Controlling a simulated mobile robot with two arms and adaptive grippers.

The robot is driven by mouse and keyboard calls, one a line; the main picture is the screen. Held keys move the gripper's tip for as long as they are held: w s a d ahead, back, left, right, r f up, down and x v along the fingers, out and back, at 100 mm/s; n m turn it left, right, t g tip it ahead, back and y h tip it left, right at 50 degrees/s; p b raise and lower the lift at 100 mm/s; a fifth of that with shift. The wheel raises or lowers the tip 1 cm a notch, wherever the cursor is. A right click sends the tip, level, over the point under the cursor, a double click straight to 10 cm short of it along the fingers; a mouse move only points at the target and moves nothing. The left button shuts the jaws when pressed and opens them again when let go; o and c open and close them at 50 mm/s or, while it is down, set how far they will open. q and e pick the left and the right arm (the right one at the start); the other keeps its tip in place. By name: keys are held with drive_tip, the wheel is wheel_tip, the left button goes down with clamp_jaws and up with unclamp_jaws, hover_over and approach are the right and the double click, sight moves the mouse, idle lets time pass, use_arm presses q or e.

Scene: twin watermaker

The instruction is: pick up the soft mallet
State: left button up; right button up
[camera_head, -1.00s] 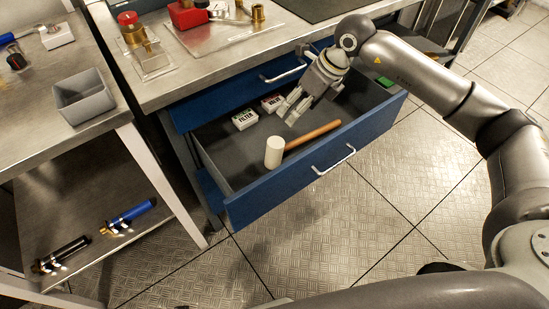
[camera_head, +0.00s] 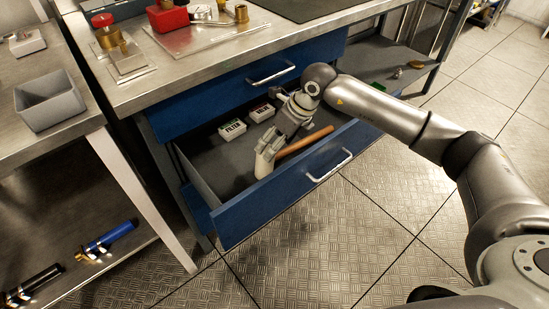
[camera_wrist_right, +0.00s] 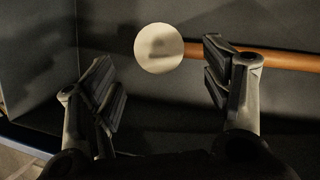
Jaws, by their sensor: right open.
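The soft mallet lies in the open blue drawer, with a brown wooden handle (camera_head: 304,141) and a pale cylindrical head (camera_head: 262,166). My right gripper (camera_head: 268,143) is down in the drawer above the mallet and partly covers its head and handle in the head view. In the right wrist view the round white head (camera_wrist_right: 159,48) shows between and beyond the two open fingers (camera_wrist_right: 163,85), with the handle (camera_wrist_right: 290,61) running right behind the right finger. The gripper holds nothing. My left gripper is not in view.
The drawer front (camera_head: 290,190) with its silver handle stands close in front of the gripper. Two white boxes, one labelled filter (camera_head: 232,130), lie at the drawer's back. A grey bin (camera_head: 50,100) stands on the left bench. The drawer's left part is clear.

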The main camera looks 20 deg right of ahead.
drive_tip(key=x, duration=0.4)
drive_tip(key=shift+f, duration=0.3)
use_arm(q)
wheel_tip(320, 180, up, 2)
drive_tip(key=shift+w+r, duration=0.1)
use_arm(e)
drive_tip(key=shift+c, duration=0.3)
drive_tip(key=c, duration=1.4)
drive_tip(key=shift+w+r, duration=0.15)
drive_tip(key=shift+r, duration=0.25)
drive_tip(key=shift+c, duration=0.5)
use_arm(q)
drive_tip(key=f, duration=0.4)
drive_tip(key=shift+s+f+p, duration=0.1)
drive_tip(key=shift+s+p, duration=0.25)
use_arm(e)
wheel_tip(320, 180, up, 9)
drive_tip(key=shift+r, duration=0.25)
